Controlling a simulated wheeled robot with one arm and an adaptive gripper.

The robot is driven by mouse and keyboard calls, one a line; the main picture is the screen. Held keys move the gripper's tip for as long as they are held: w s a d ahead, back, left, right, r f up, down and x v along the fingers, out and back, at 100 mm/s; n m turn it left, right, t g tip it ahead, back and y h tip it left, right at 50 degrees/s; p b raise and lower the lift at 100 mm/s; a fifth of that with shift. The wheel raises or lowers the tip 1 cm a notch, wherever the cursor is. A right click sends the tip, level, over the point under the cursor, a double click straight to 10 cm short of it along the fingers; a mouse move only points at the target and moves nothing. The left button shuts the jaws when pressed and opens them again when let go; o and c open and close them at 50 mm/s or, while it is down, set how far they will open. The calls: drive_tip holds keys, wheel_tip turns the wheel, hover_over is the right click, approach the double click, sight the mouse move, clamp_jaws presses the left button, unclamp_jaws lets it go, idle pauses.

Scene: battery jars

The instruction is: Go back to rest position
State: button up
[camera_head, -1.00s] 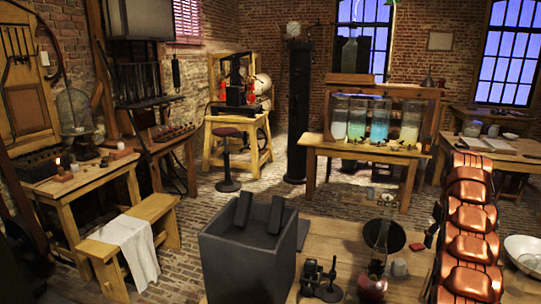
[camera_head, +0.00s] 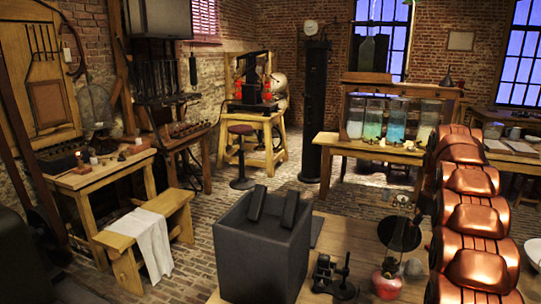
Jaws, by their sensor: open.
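My gripper is not in this view, so its pose and surroundings are hidden. A large dark grey open box (camera_head: 262,258) stands at the front centre, with two dark bars (camera_head: 289,211) leaning out of its top. Glass jars (camera_head: 374,119) with pale and blue-green liquid stand in a wooden frame on the back table.
A wooden bench (camera_head: 118,241) with a white cloth (camera_head: 145,245) and a worktable (camera_head: 95,175) are at left. A black device (camera_head: 333,277) and a red-based glass lamp (camera_head: 387,283) stand right of the box. Bare brick floor (camera_head: 205,238) lies between bench and box.

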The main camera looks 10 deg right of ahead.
drive_tip(key=s+a+r+b, duration=0.15)
drive_tip(key=s+a, duration=0.25)
drive_tip(key=a, duration=0.7)
drive_tip(key=s+a+f+b, duration=0.1)
drive_tip(key=s+a+f, duration=0.1)
drive_tip(key=s+a, duration=0.7)
drive_tip(key=s+a+f+g+b, duration=0.1)
drive_tip(key=s+a+f+b, duration=0.1)
drive_tip(key=s+a, duration=0.7)
drive_tip(key=shift+s+a+f+n, duration=0.25)
drive_tip(key=shift+s+a+n, duration=0.15)
drive_tip(key=shift+s, duration=0.55)
drive_tip(key=s+a+f, duration=0.1)
drive_tip(key=s+f, duration=0.1)
drive_tip(key=s, duration=0.2)
drive_tip(key=s+a+f+b, duration=0.1)
drive_tip(key=s+a+f, duration=0.1)
drive_tip(key=s, duration=0.3)
drive_tip(key=s+a+f, duration=0.1)
drive_tip(key=s+f, duration=0.2)
drive_tip(key=s, duration=0.1)
drive_tip(key=shift+s+a, duration=0.35)
drive_tip(key=shift+s, duration=0.05)
